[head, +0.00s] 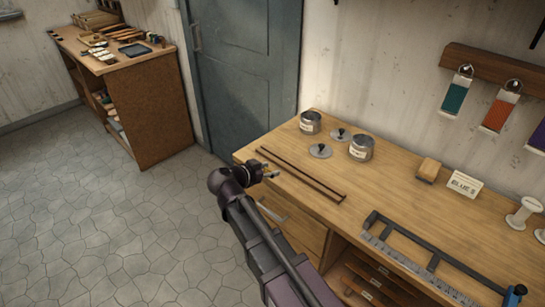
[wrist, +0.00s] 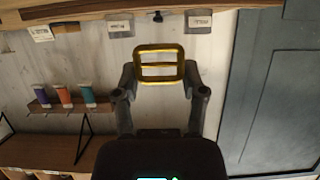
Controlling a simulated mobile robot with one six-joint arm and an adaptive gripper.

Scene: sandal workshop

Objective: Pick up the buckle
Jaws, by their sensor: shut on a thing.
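The buckle (wrist: 159,48) is a gold rectangular frame with a middle bar. In the wrist view it sits between the two dark fingers of my gripper (wrist: 159,82), which are shut on its left and right sides. In the head view my gripper (head: 270,174) is at the left front corner of the workbench (head: 395,190), near the ends of two thin brown strips (head: 300,173). I cannot make out the buckle in the head view.
Two tins (head: 361,148) and two grey lids (head: 320,151) stand at the back of the bench. A metal bar frame (head: 435,262) and a card (head: 464,184) lie to the right. A second bench (head: 140,95) stands far left, beside a grey door (head: 245,75).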

